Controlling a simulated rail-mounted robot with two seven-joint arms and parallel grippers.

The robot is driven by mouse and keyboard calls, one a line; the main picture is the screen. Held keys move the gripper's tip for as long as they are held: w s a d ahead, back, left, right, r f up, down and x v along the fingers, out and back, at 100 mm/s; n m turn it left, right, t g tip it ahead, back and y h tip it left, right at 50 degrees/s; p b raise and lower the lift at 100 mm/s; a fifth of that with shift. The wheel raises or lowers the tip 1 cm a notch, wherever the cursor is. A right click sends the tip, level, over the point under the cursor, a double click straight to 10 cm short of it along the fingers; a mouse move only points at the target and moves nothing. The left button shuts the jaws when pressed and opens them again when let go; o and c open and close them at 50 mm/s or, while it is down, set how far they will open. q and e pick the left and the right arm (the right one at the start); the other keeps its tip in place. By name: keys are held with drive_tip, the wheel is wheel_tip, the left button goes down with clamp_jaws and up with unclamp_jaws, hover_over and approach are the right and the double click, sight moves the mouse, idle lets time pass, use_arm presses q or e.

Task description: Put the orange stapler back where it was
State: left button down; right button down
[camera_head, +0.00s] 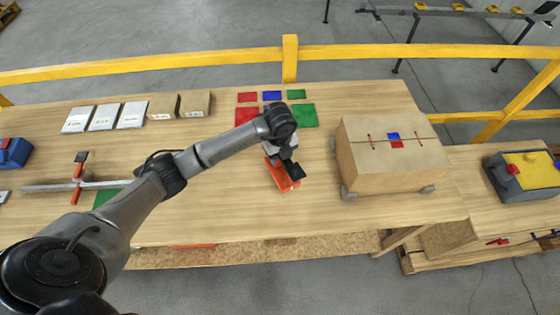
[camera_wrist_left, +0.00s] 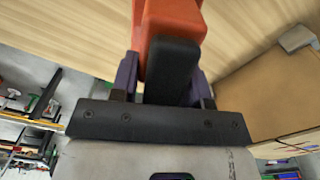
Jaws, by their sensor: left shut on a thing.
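The orange stapler (camera_head: 281,177) is at the middle of the wooden table, below my left gripper (camera_head: 287,163). My left gripper is shut on it. In the left wrist view the orange body of the stapler (camera_wrist_left: 170,18) and its black part lie between the two dark fingers of the gripper (camera_wrist_left: 165,78). My wrist partly hides the stapler in the head view. I cannot tell whether it touches the tabletop. My right gripper is not in view.
A cardboard box (camera_head: 385,160) stands right of the stapler. Red, blue and green squares (camera_head: 271,96) lie behind it. Several white and brown packets (camera_head: 130,114) lie back left. A bar clamp (camera_head: 77,175) and green patch (camera_head: 105,197) are left. A yellow rail (camera_head: 200,61) runs behind.

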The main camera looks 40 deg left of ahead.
sight(280, 166)
use_arm(q)
drive_tip(key=shift+f, duration=1.9)
drive_tip(key=shift+f, duration=0.1)
drive_tip(key=c, duration=0.6)
unclamp_jaws()
wheel_tip(280, 166, up, 12)
drive_tip(key=shift+r, duration=0.1)
